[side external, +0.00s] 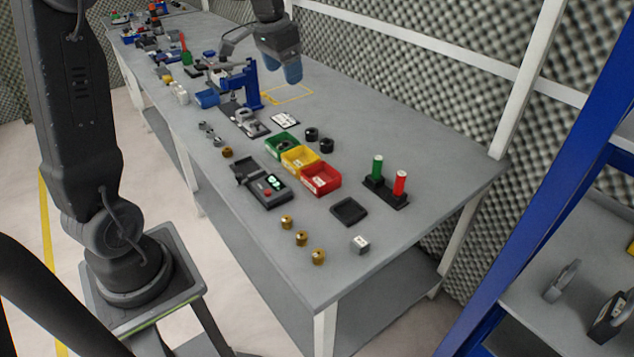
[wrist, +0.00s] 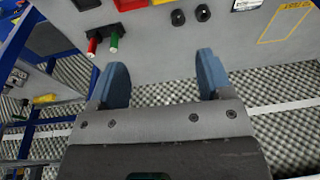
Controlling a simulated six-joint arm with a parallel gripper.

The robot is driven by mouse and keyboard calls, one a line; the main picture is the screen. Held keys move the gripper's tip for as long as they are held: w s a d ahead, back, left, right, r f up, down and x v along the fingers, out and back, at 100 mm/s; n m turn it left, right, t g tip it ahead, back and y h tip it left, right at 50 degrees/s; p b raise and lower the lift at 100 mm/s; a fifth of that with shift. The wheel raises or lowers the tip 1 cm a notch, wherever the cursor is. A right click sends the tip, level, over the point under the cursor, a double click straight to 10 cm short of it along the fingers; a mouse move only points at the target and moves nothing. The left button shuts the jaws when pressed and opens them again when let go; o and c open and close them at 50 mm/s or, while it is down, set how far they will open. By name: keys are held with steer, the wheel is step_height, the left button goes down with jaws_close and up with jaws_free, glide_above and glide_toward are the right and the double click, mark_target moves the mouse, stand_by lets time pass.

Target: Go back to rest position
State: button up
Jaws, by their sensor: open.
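My gripper (side external: 288,68) is above the far side of the grey workbench (side external: 405,247), beyond the blue press-like fixture (side external: 247,82). In the wrist view my gripper (wrist: 162,78) shows two blue fingers spread wide with nothing between them. Below and beyond the fingers are the bench edge and the foam wall. My gripper touches nothing that I can see.
On the bench stand green, yellow and red bins (side external: 320,180), a dark device with a display (side external: 262,187), red and green cylinders (side external: 400,184) in a black holder, brass parts (side external: 301,238) and a black tray (side external: 348,211). A blue rack (side external: 540,170) stands at right. Foam walls (side external: 450,25) lie behind.

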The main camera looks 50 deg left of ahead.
steer(key=s+d+r+t, duration=0.1)
steer(key=s+d+r, duration=0.2)
steer(key=s+d, duration=0.7)
steer(key=s+d+f+t, duration=0.2)
steer(key=s+d+f, duration=0.2)
steer(key=s+d, duration=0.4)
steer(key=s, duration=0.2)
steer(key=shift+s+d, duration=0.25)
steer(key=shift+s, duration=0.15)
